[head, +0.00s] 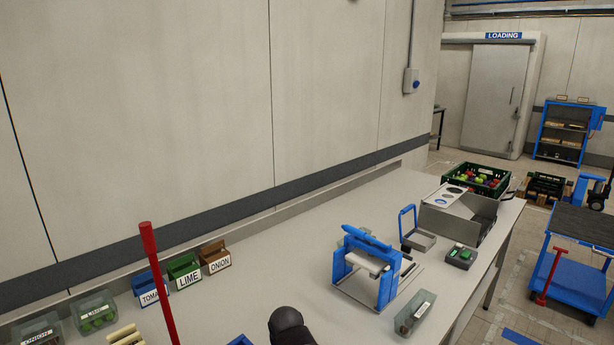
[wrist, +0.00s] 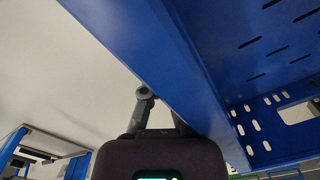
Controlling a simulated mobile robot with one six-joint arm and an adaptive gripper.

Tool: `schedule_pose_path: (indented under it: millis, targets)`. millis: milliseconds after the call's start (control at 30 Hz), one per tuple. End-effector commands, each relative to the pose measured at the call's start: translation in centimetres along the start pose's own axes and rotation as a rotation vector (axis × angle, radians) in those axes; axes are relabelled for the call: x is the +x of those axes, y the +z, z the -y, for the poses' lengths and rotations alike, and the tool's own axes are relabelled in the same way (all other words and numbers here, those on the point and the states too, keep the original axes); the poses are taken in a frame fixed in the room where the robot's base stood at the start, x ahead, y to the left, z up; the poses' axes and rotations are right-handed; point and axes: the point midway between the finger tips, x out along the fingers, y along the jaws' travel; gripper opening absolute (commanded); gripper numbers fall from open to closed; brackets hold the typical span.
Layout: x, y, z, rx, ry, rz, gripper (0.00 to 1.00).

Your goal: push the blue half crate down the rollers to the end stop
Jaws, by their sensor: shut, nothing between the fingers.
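The blue half crate (wrist: 265,45) fills the upper and right part of the wrist view, very close, with slots in its floor and holes in one wall. My gripper (wrist: 146,98) is shut and empty beside the crate's long diagonal rim. The rim covers part of the fingers, and I cannot tell whether they touch the crate. In the head view a small blue edge (head: 240,341) shows at the bottom border; I cannot tell if it is the crate. The rollers and the end stop are not recognisable in either view.
A long grey bench (head: 250,290) runs along the wall. On it stand a blue-framed device (head: 386,286), labelled bins (head: 184,271), a clear tub (head: 414,313) and a green crate of produce (head: 505,190). A red post (head: 158,280) rises at front left. A blue cart (head: 578,270) stands right.

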Motion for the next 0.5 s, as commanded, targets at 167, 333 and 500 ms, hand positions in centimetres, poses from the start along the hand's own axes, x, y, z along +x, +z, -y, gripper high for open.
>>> schedule_pose_path:
  millis: [167, 333, 500]
  targets:
    - [0.0, 0.6, 0.9, -0.001, 0.0, 0.0, 0.0]
    - [0.0, 0.7, 1.2, 0.0, 0.0, 0.0, 0.0]
    - [-0.7, 0.6, 1.1, 0.0, 0.0, 0.0, 0.0]
